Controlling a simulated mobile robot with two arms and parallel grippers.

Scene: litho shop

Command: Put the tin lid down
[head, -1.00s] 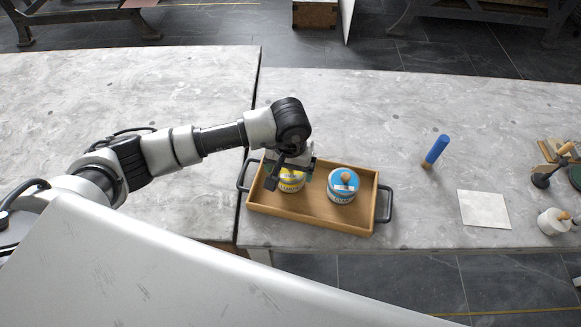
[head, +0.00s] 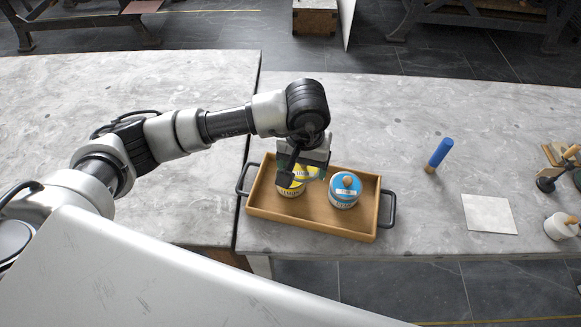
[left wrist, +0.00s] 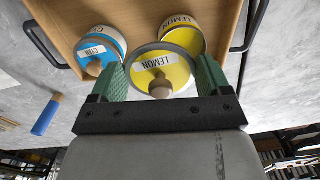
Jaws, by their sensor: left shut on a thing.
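My left gripper (head: 303,174) is shut on a yellow tin lid (left wrist: 165,75) with a wooden knob and a LEMON label. In the left wrist view the lid sits between the green fingers (left wrist: 163,82), in front of the lemon tin (left wrist: 184,36) and overlapping it. The lemon tin (head: 290,191) stands in the wooden tray (head: 320,223), partly hidden by the gripper and lid. The gap between lid and tin is hard to judge. My right gripper is not in view.
A blue-lidded tin (head: 344,190) with a wooden knob stands to the right in the tray. A blue cylinder with a wooden end (head: 439,153), a pale square sheet (head: 489,214) and a white knobbed pot (head: 560,227) are further right. The table between is clear.

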